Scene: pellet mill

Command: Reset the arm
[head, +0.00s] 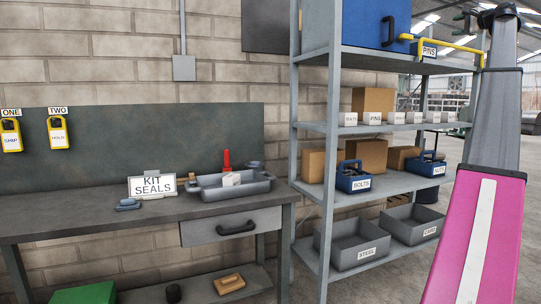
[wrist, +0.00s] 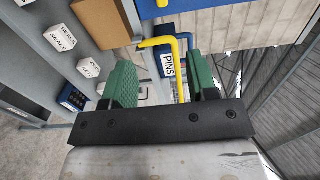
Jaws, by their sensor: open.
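My gripper (wrist: 163,80) shows in the wrist view with two green ribbed fingers spread apart. Nothing is held between them. A yellow bent bar (wrist: 162,41) and a PINS label (wrist: 169,65) appear beyond the gap; I cannot tell how far away they are. In the head view my arm rises along the right edge, and the gripper is small near the top right, partly hard to make out, close to the yellow bar (head: 452,45) beside the blue box (head: 370,20).
A grey shelf rack (head: 328,150) holds cartons, blue bins (head: 353,178) and grey trays (head: 360,246). Left of it a workbench (head: 90,220) carries a grey tray (head: 205,193) and a KIT SEALS sign (head: 152,186). Yellow tags (head: 58,132) hang on the backboard.

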